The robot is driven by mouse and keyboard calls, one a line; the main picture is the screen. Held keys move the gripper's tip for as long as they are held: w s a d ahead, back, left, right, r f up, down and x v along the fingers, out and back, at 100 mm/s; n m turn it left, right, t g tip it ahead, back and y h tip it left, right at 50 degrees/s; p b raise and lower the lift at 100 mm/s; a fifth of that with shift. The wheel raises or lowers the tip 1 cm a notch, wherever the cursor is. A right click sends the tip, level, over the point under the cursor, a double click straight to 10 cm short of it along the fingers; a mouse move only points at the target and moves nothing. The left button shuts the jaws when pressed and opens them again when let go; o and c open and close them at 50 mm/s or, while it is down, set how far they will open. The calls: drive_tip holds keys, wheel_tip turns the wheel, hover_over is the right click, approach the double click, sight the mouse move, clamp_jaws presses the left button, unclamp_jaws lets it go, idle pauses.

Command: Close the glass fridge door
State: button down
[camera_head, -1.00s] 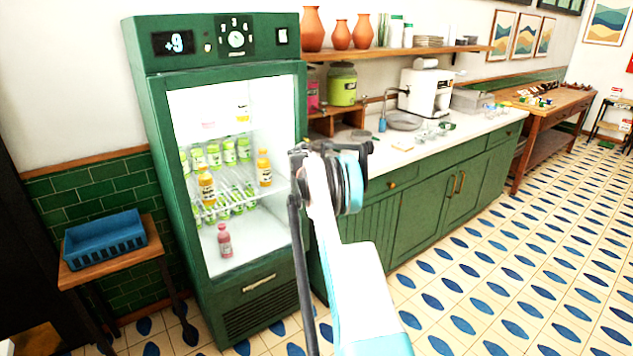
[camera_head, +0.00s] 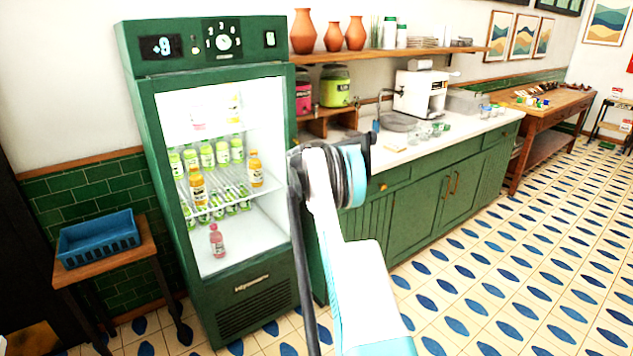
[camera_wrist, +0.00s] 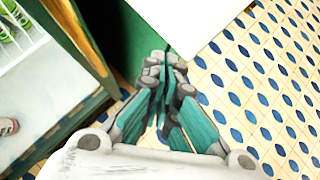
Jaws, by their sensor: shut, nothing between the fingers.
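The green fridge (camera_head: 135,190) stands at the left in the head view. Its lit inside, with bottles on wire shelves, shows through the front. I cannot clearly make out the glass door or its angle.
A green cabinet (camera_head: 430,195) with a white counter (camera_head: 455,135) runs right of the fridge. A small wooden table (camera_head: 143,248) with a blue crate (camera_head: 98,238) stands left. The tiled floor (camera_head: 490,270) at the front right is clear.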

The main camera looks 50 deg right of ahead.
drive_tip(key=s+r+p, duration=0.2)
drive_tip(key=s+r, duration=0.3)
drive_tip(key=r, duration=0.1)
drive_tip(key=shift+s+a, duration=0.25)
